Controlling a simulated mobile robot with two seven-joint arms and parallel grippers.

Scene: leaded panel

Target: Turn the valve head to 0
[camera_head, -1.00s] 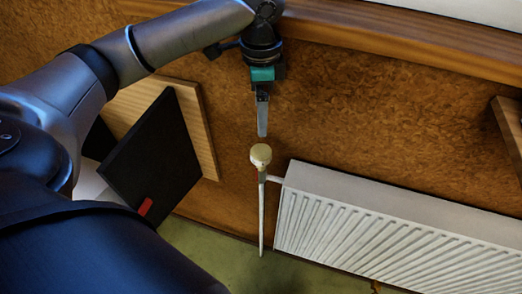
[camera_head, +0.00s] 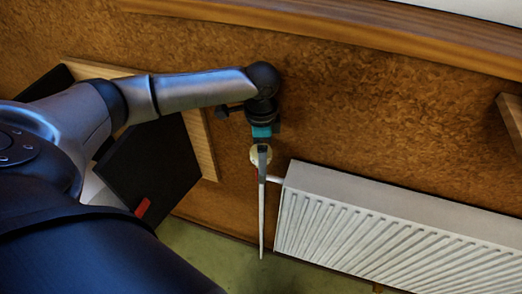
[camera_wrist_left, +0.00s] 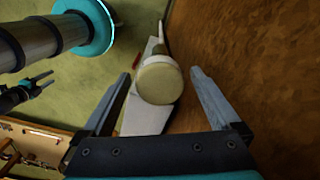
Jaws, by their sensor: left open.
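The valve head (camera_head: 254,158) is a cream round knob at the left upper corner of the radiator (camera_head: 375,225), on top of a thin white pipe. My left gripper (camera_head: 262,178) points down over it in the head view and partly hides it. In the left wrist view my left gripper (camera_wrist_left: 160,75) is open, its two fingers on either side of the valve head (camera_wrist_left: 159,82), with a gap visible on both sides. I see no readable numbers on the knob. A small dark gripper, seemingly my right one (camera_wrist_left: 38,84), shows at the left wrist view's edge; its jaws are too small to judge.
A wooden sill (camera_head: 350,40) runs above the brown wall. A black panel with a red tab (camera_head: 142,208) and a wooden board (camera_head: 200,145) stand left of the valve. The green floor (camera_head: 205,248) is clear below the pipe.

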